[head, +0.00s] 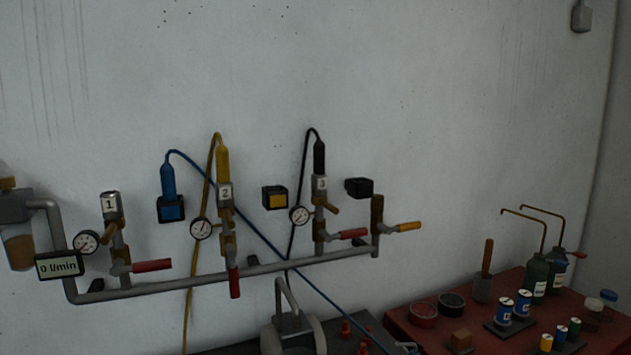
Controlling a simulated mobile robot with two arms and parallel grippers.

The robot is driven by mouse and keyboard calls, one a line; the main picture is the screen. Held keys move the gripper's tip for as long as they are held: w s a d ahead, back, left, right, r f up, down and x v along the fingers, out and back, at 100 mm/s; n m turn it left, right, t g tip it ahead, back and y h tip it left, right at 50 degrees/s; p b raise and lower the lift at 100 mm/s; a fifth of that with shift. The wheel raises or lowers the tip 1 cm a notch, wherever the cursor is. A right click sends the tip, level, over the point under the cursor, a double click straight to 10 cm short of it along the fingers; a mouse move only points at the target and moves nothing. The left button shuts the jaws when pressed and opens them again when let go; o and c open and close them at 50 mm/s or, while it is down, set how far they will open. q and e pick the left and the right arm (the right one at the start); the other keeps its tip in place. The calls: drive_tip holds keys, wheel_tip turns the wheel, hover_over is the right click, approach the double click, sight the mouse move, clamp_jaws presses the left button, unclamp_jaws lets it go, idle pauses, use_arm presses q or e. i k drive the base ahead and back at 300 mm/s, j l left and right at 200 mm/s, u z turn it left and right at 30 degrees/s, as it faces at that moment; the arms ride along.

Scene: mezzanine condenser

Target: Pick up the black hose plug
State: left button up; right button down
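The black hose plug (319,157) stands upright on top of the branch marked 3 (320,186) of the wall pipe. Its black hose (304,160) loops up over its top and runs down behind the pipe. A yellow hose plug (222,160) stands upright on the branch marked 2 (226,192). A blue hose plug (168,180) stands in a blue-fronted wall holder (171,211). The branch marked 1 (110,206) has no plug on it. Neither of my grippers is in view.
A black wall box (359,188) and a yellow-fronted one (275,197) show no plug. Red valve levers (152,266) and gauges (299,215) stick out from the grey pipe (180,285). A red-topped bench (400,325) with bottles and cans stands lower right.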

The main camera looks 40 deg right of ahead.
sight(318, 147)
drive_tip(key=k+l+z, duration=0.2)
drive_tip(key=l, duration=0.8)
drive_tip(key=l+z, duration=0.15)
drive_tip(key=l, duration=0.85)
drive_tip(key=i, duration=0.05)
